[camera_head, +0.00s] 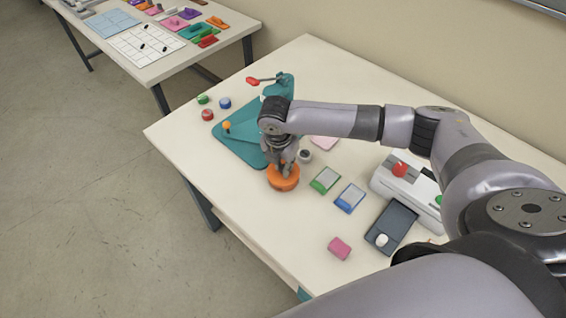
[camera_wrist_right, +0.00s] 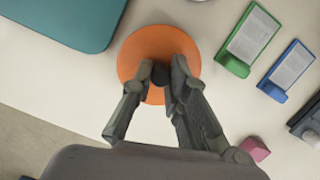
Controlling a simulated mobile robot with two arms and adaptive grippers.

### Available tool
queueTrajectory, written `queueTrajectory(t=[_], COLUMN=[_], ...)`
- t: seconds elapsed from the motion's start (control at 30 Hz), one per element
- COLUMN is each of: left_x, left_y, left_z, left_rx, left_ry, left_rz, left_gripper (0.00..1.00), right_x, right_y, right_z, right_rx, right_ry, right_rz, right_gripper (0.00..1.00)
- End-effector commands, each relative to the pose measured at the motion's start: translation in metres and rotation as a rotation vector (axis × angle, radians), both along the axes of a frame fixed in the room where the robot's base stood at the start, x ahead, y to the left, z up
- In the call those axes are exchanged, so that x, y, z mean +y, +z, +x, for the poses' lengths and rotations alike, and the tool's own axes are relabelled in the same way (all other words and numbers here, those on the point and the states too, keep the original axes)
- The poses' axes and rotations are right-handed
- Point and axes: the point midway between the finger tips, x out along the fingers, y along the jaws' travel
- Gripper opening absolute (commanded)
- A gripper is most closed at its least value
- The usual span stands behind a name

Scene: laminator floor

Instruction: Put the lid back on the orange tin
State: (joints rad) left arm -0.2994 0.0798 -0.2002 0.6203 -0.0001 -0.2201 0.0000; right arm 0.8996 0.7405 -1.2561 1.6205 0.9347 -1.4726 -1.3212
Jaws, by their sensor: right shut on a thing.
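The orange tin (camera_head: 284,181) stands on the white table near its front left edge. In the right wrist view an orange disc-shaped top, the lid (camera_wrist_right: 128,61), fills the middle below the fingers. My right gripper (camera_head: 286,168) is directly over the tin, with its fingers shut on a small dark knob (camera_wrist_right: 163,74) at the lid's centre. The lid appears to be on or just above the tin; I cannot tell whether it is fully seated. The tin's body is mostly hidden beneath the lid in the wrist view. My left gripper is not in view.
A teal press (camera_head: 236,147) stands behind the tin. Green (camera_head: 325,180) and blue (camera_head: 350,197) card holders lie to its right, with a pink block (camera_head: 339,248), a dark tray (camera_head: 402,214) and a white laminator (camera_head: 385,180). Small coloured caps (camera_head: 208,115) lie at the left.

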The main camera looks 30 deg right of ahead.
Motion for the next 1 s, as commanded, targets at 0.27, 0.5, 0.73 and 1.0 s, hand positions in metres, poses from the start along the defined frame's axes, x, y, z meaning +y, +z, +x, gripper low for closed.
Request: queueTrajectory(t=[0.27,0.5,0.73,1.0], left_x=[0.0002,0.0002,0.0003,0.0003], left_y=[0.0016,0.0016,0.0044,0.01], left_z=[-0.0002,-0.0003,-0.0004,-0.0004], left_rx=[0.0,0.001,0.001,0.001], left_ry=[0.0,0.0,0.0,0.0], left_rz=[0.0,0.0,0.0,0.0], left_gripper=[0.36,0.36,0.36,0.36], right_x=[0.0,-0.0002,-0.0002,-0.0005], right_y=[-0.0006,-0.0004,0.0003,0.0003], right_z=[0.0003,0.0003,0.0003,0.0004], right_rx=[-0.001,-0.001,-0.001,-0.001], right_ry=[0.0,-0.001,-0.001,-0.001], right_rz=[0.001,-0.001,-0.001,-0.001], right_gripper=[0.0,0.0,0.0,0.0])
